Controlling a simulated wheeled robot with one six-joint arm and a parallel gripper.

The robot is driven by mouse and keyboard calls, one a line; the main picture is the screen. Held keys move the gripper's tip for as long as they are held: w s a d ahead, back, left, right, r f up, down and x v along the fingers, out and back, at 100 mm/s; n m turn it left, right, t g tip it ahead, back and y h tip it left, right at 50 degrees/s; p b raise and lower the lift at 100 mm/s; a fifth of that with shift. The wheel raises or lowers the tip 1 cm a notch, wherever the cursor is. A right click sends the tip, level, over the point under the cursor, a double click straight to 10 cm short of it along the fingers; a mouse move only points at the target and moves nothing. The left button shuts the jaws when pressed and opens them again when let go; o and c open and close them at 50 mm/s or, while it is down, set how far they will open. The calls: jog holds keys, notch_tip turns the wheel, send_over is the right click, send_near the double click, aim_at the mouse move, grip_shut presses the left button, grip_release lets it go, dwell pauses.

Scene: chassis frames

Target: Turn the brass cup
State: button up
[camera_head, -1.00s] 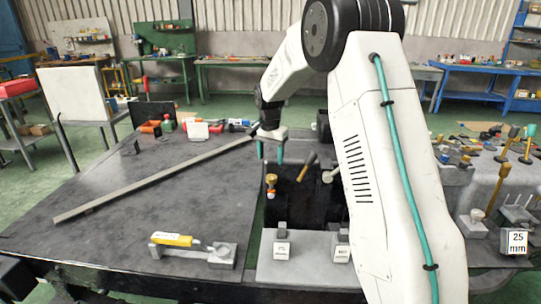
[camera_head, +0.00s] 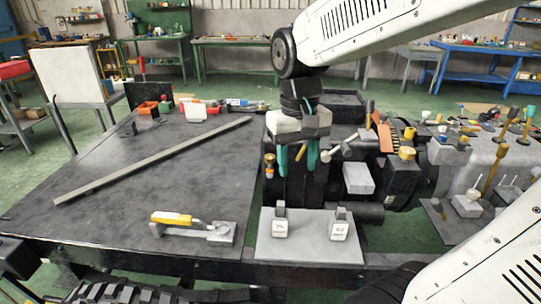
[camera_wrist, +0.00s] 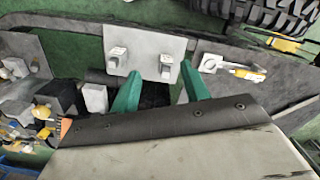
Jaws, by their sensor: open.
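Two brass-coloured, cup-like fittings show on the dark machine in the head view. One (camera_head: 269,160) stands upright just left of my gripper. The other (camera_head: 406,153) sits farther right, beyond a pale block, and what seems to be the same fitting shows in the wrist view (camera_wrist: 42,111). I cannot tell which is the task's cup. My gripper (camera_head: 298,166) points down over the machine with its two green fingers apart. It also shows in the wrist view (camera_wrist: 161,75), with nothing between the fingers. My gripper seems apart from both fittings.
A pale plate (camera_head: 262,247) with two labelled weights lies in front of the machine. A long bar (camera_head: 150,160) and a yellow-handled tool (camera_head: 172,218) lie on the dark table (camera_head: 120,205). Levers and a pale block (camera_head: 358,178) crowd the machine right of my gripper.

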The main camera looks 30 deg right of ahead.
jog(key=s+a+n, duration=0.2)
jog(key=s, duration=0.7)
send_over(271, 157)
notch_tip(271, 157, down, 14)
jog(key=shift+r, duration=0.1)
jog(key=shift+w, duration=0.2)
notch_tip(271, 157, down, 8)
jog(key=shift+r, duration=0.15)
jog(key=c, duration=0.7)
